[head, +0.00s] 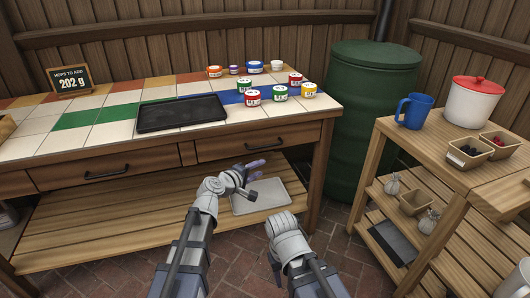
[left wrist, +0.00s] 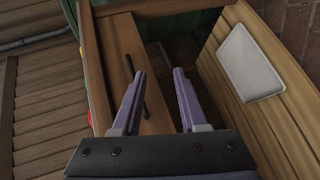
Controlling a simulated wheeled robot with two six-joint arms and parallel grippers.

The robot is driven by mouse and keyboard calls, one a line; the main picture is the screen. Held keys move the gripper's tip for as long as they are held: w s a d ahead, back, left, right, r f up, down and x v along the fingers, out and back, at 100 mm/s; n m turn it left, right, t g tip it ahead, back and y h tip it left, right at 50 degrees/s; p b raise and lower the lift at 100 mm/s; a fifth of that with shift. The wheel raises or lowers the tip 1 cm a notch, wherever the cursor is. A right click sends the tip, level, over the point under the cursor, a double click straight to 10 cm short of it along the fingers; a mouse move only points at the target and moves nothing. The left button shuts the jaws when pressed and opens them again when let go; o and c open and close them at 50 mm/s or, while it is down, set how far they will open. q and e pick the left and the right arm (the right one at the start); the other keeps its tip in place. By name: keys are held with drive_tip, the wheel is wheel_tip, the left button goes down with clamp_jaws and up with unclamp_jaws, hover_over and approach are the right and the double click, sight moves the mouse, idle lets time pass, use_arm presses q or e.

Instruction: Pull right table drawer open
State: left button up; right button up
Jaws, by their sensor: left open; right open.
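The right table drawer (head: 225,147) is a brown wooden front under the tiled tabletop, flush with the table frame. Its dark bar handle (head: 266,147) runs along the front. My left gripper (head: 258,164) is open, just below and in front of this handle. In the left wrist view the open purple fingers (left wrist: 159,72) point at the drawer front (left wrist: 118,75), and the dark handle (left wrist: 130,66) passes near the left fingertip, not gripped. My right arm is low in the head view; its gripper fingers are hidden.
A black tray (head: 182,113) and several small jars stand on the table. A grey tray (head: 262,196) lies on the lower shelf. A green barrel (head: 368,110) stands at the table's right end. A wooden cart (head: 470,180) is further right. Brick floor lies in front.

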sight(264, 147)
use_arm(q)
drive_tip(key=shift+w+d+r+n+t+y+b, duration=0.15)
drive_tip(key=shift+w+d+r+n+t, duration=0.4)
drive_tip(key=shift+w, duration=1.15)
drive_tip(key=shift+w+d+r+n+t+y+b, duration=0.2)
drive_tip(key=shift+w+n, duration=0.5)
drive_tip(key=shift+w, duration=1.05)
drive_tip(key=shift+w+d+r+n+t+h+b, duration=0.1)
drive_tip(key=shift+w+d+r+n+t+b, duration=0.3)
drive_tip(key=shift+w, duration=1.3)
drive_tip(key=shift+d+n, duration=0.1)
drive_tip(key=shift+n, duration=0.15)
drive_tip(key=shift+c, duration=0.3)
drive_tip(key=shift+s, duration=0.1)
clamp_jaws()
